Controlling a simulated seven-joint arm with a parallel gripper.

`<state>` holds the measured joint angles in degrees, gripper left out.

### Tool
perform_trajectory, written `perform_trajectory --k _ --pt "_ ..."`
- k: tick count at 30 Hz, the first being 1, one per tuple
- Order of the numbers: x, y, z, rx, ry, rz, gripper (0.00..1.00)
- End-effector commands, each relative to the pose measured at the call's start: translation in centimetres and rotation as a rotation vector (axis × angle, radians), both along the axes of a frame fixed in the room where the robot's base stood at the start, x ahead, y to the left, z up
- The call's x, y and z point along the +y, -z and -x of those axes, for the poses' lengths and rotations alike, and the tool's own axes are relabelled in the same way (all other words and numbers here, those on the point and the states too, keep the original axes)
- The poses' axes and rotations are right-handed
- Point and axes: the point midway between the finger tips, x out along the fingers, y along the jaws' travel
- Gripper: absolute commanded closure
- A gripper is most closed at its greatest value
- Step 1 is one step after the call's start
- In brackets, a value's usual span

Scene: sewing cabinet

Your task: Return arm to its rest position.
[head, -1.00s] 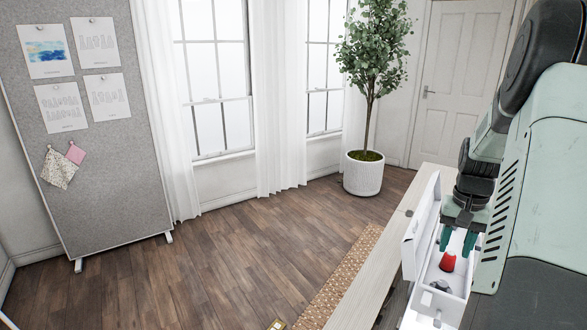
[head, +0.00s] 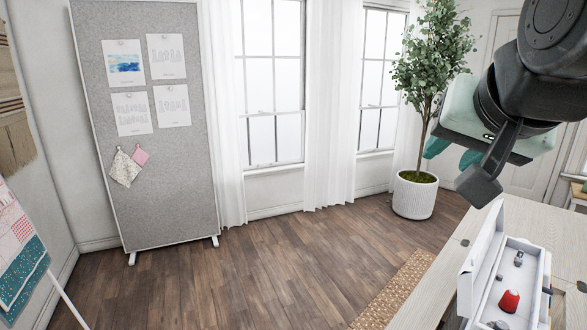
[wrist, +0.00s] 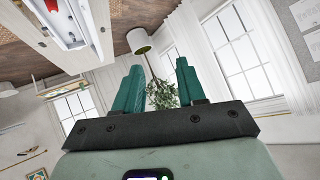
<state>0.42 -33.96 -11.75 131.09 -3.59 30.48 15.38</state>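My gripper (head: 455,152) is raised at the upper right of the head view, well above and apart from the white box, with its teal fingers pointing left. In the wrist view my gripper (wrist: 155,85) shows its two teal fingers spread apart with nothing between them. It is open and empty. The rest position itself is not marked in any view.
An open white box (head: 470,285) on the pale cabinet top (head: 420,310) holds a red object (head: 509,301) and small dark items. A potted tree (head: 415,195) stands behind. A pinboard (head: 150,210) stands at left. The floor between is clear.

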Motion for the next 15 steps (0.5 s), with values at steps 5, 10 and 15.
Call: perform_trajectory --k 5,10,15 --pt "5.9 5.6 5.5 0.23 -0.235 0.11 0.6" --pt "8.4 9.1 9.6 0.385 -0.382 0.189 0.6" --pt "8.9 9.8 10.5 0.42 -0.416 0.207 0.6"
